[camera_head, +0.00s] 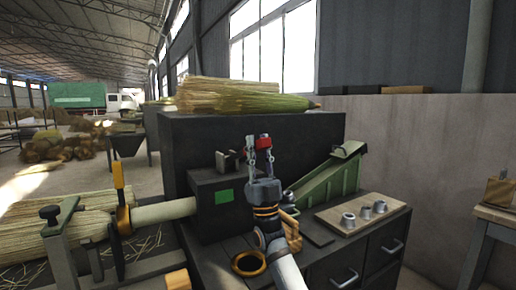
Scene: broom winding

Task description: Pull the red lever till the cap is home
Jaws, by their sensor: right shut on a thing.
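The red lever (264,142) shows as a small red grip in front of the dark machine block. My right gripper (260,156) reaches up from the bottom centre, with one finger on each side of the red grip, and is shut on it. The gripper's palm and fingers hide what is below the grip. A pale broom handle (165,210) runs from the straw bundle at the left into the dark housing (208,190) with the green panel. I cannot make out which part is the cap. My left gripper is out of view.
A green sloped chute (328,182) stands right of my gripper. A board (338,221) with several metal rings lies on the cabinet top. A black-and-yellow ring (249,264) lies near my arm. A yellow-handled clamp (120,195) stands at the left. Straw (220,94) lies on top of the block.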

